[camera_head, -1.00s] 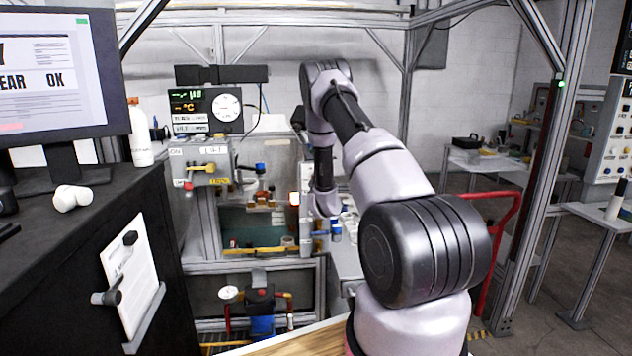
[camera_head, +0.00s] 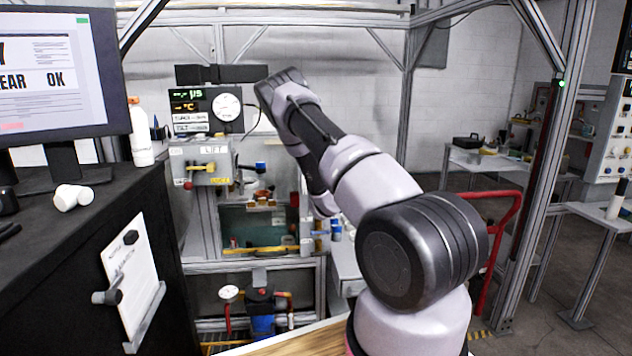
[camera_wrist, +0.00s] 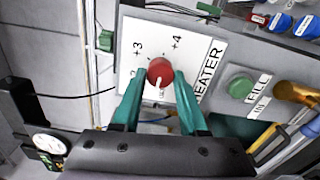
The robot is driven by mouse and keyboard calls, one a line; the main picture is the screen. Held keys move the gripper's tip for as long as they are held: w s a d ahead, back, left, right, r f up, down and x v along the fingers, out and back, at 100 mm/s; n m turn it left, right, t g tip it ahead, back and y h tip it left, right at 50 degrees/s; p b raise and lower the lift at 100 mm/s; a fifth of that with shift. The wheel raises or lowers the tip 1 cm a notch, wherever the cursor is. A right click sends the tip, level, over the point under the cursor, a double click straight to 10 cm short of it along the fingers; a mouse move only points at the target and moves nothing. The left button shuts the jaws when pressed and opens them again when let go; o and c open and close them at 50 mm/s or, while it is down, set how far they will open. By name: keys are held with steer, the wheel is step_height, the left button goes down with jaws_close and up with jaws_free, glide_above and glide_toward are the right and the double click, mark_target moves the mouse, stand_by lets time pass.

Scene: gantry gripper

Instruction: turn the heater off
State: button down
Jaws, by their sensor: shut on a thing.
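The heater knob (camera_wrist: 160,71) is round and red with a white pointer line. It sits on a white dial plate (camera_wrist: 150,30) labelled HEATER, with marks 3 and 4 visible above it. The pointer line points down in the wrist view, towards my palm; the mark at its end is too small to read. My gripper (camera_wrist: 160,76) has its two teal fingers on either side of the knob and is shut on it. In the head view my arm hides the knob and my fingers.
A green FILL button (camera_wrist: 241,87) and a brass-coloured fitting (camera_wrist: 297,93) lie right of the dial. Blue and red caps (camera_wrist: 281,22) are at the upper right. A round gauge (camera_wrist: 48,144) is at lower left. In the head view, the LIFT box (camera_head: 203,162) stands left of my arm.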

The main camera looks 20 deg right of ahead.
steer(key=shift+n, duration=0.5)
steer(key=shift+f, duration=0.1)
steer(key=shift+c, duration=2.2)
jaws_free()
steer(key=shift+s, duration=0.1)
steer(key=v, duration=1)
steer(key=shift+s, duration=0.35)
